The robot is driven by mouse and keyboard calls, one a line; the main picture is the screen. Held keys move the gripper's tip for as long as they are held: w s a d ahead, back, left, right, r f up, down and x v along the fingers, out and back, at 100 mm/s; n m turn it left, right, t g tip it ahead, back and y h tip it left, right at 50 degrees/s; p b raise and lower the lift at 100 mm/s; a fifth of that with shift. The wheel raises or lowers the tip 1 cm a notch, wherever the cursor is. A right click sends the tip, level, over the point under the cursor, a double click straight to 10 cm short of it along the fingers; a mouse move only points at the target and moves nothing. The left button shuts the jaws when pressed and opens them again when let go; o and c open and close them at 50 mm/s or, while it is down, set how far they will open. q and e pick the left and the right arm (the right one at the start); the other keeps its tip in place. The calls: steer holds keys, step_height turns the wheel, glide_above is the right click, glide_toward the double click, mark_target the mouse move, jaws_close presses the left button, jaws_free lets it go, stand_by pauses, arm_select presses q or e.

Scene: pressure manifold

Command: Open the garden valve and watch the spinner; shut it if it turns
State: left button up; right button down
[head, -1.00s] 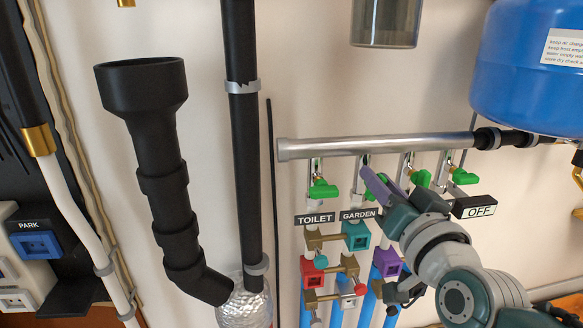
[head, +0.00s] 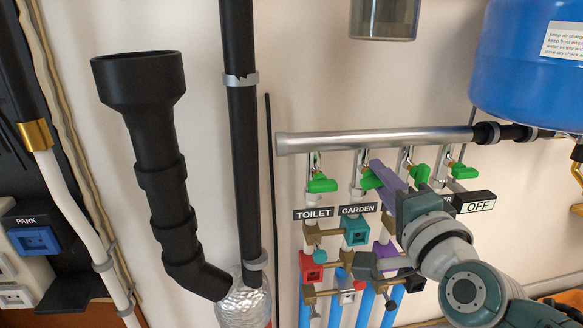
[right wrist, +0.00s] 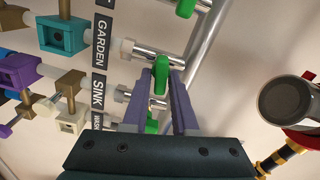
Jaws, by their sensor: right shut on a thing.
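The garden valve's green handle (head: 370,179) is under the steel pipe, above the GARDEN label (head: 358,209). My right gripper (right wrist: 161,72) has its two purple fingers on either side of this green handle (right wrist: 161,78) in the right wrist view and is shut on it. In the head view a purple finger of my right gripper (head: 392,188) covers part of the handle's right side. Below the label is a teal block (head: 355,232) with a dark round window, likely the garden spinner; whether anything turns inside is too small to tell. My left gripper is out of view.
The TOILET valve's green handle (head: 322,183) is close on the left, and other green handles (head: 420,173) on the right. An OFF sign (head: 480,203) hangs right of my wrist. A blue tank (head: 530,60) is upper right. Wide black pipes (head: 150,150) stand left.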

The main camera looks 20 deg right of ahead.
steer(key=shift+f+m, duration=0.15)
steer(key=shift+m, duration=1.05)
steer(key=c, duration=0.9)
jaws_free()
steer(key=shift+o, duration=0.2)
steer(key=shift+s+a, duration=0.1)
steer(key=shift+s, duration=0.2)
steer(key=p+v, duration=0.2)
steer(key=v, duration=0.7)
steer(key=shift+s, duration=0.15)
steer(key=shift+a, duration=0.1)
